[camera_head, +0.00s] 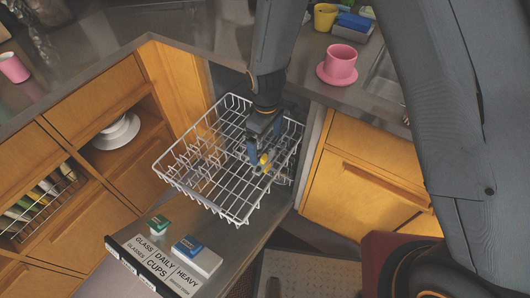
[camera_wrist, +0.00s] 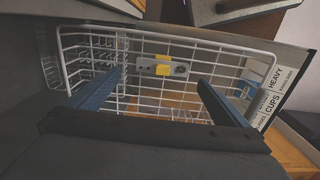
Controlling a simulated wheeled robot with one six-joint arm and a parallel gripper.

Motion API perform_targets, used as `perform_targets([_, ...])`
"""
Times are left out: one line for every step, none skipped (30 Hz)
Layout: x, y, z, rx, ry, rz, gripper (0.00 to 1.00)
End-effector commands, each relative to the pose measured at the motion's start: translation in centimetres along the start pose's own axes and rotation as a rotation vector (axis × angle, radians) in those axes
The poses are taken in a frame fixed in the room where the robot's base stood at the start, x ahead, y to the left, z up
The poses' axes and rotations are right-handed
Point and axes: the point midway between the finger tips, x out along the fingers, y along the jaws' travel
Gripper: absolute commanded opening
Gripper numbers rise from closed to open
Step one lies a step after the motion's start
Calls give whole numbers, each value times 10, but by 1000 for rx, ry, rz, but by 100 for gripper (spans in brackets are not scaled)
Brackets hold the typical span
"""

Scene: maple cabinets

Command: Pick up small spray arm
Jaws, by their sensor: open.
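The small spray arm is a grey bar with a yellow middle (camera_wrist: 163,69) in the wrist view, at the white wire dish rack (camera_wrist: 225,45). In the head view only its yellow part (camera_head: 264,160) shows clearly, just below my gripper (camera_head: 258,157). In the wrist view my gripper (camera_wrist: 161,76) has its two blue fingers wide apart. The spray arm appears between and beyond the fingertips, with nothing held. I cannot tell whether it lies on the rack wires or beneath them.
The open dishwasher door (camera_head: 215,240) holds a green block (camera_head: 158,225) and a blue-and-white box (camera_head: 197,256). A pink cup (camera_head: 340,62) stands on the counter behind.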

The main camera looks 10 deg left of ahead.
Motion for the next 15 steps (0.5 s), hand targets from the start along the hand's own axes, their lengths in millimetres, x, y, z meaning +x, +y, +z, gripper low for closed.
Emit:
perform_targets([4, -3, -2, -10, -2, -1, 100])
perform_targets([6, -4, -3, -14, -2, -1, 100])
perform_targets([9, -5, -4, -17, -1, -1, 100])
perform_targets([12, -5, -4, -19, -2, -1, 100])
perform_targets([15, -6, -4, -20, -2, -1, 100])
perform_targets([19, -7, -5, -21, -2, -1, 100])
perform_targets([21, -7, -5, -22, -2, -1, 100])
perform_targets([24, -8, -5, -23, -2, -1, 100])
perform_targets([27, -8, -5, -24, -2, -1, 100])
perform_targets([29, -8, -6, -24, -1, -1, 100])
perform_targets([30, -9, -6, -24, -1, -1, 100])
perform_targets([33, -9, -5, -24, -1, -1, 100])
perform_targets([35, -9, -5, -24, -2, -1, 100])
perform_targets([38, -10, -4, -23, -3, -2, 100])
perform_targets([42, -10, -4, -23, -3, -2, 100])
